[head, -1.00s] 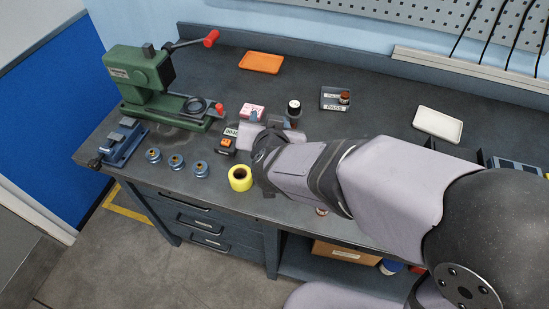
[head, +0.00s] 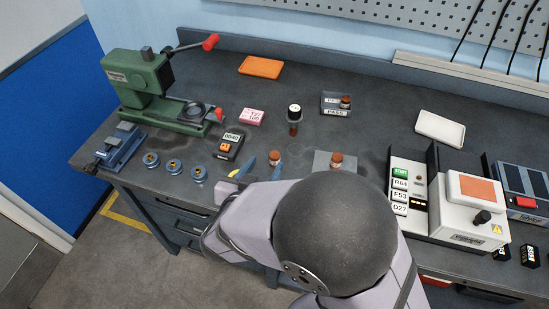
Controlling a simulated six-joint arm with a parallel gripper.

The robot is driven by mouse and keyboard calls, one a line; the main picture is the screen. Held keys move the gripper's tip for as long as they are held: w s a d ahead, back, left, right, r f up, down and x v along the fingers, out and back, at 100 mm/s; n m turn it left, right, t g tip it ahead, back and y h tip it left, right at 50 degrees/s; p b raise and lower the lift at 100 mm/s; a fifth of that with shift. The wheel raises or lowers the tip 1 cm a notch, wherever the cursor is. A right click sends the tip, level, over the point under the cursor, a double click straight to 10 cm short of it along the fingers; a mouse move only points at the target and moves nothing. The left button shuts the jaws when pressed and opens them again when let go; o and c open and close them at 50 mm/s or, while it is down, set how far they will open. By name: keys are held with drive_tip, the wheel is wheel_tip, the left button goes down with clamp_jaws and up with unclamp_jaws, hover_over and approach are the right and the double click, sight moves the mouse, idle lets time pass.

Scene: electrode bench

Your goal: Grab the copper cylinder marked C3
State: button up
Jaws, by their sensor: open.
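Several small copper-brown cylinders are in view, and I cannot read a C3 mark on any. One cylinder (head: 275,157) stands at the front middle. Another cylinder (head: 336,160) stands on a grey plate to its right. A third cylinder (head: 346,102) is in the PASS tray, and a copper-coloured piece (head: 293,129) shows just below a black-and-white round part. My gripper (head: 262,171) is low at the front edge, largely hidden by my arm. Its bluish fingertips show near the front middle cylinder, open; whether they touch it cannot be told.
A small timer-like box (head: 230,146) and several blue-based discs (head: 173,166) lie to the left. A green press (head: 140,75) stands at the back left. A white device with an orange top (head: 473,190) and a label panel (head: 400,190) stand right.

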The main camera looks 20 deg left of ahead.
sight(274, 157)
drive_tip(key=shift+x, duration=1.1)
drive_tip(key=shift+d+p+x, duration=0.2)
drive_tip(key=shift+p+x, duration=0.05)
drive_tip(key=shift+x, duration=0.7)
drive_tip(key=shift+d+p+x, duration=0.2)
drive_tip(key=shift+p+x, duration=0.05)
drive_tip(key=shift+x, duration=0.7)
drive_tip(key=shift+w+f, duration=0.3)
drive_tip(key=shift+w, duration=0.3)
clamp_jaws()
